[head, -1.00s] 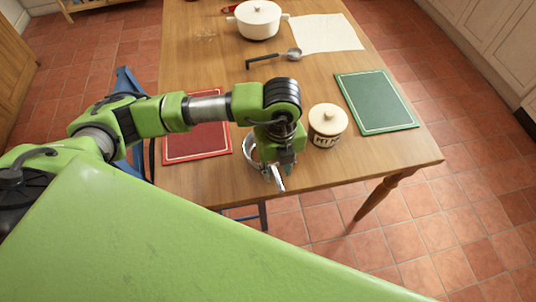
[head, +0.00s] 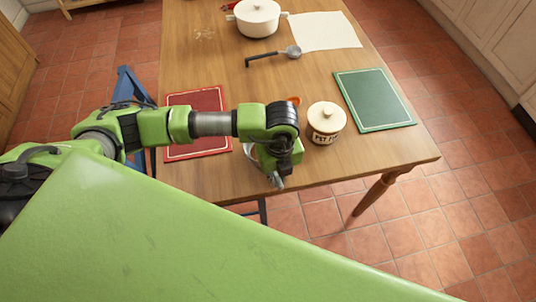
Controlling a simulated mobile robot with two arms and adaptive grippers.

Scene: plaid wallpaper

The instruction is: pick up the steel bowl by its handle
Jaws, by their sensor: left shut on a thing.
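The steel bowl (head: 249,151) is near the table's front edge, mostly hidden behind my left gripper. Only a bit of its shiny rim shows at the gripper's left. My left gripper (head: 276,177) points down over the bowl's near right side and is shut on the bowl's handle, a small bright piece of which shows at the fingertips. I cannot tell whether the bowl touches the table. My right gripper is not in view.
A lidded cream jar (head: 326,124) stands close to the right of my left gripper. A red board (head: 194,149) lies left, a green board (head: 375,100) right. Farther back are a ladle (head: 270,57), a white cloth (head: 325,32) and a white pot (head: 258,19). An orange thing (head: 294,100) peeks out behind my arm.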

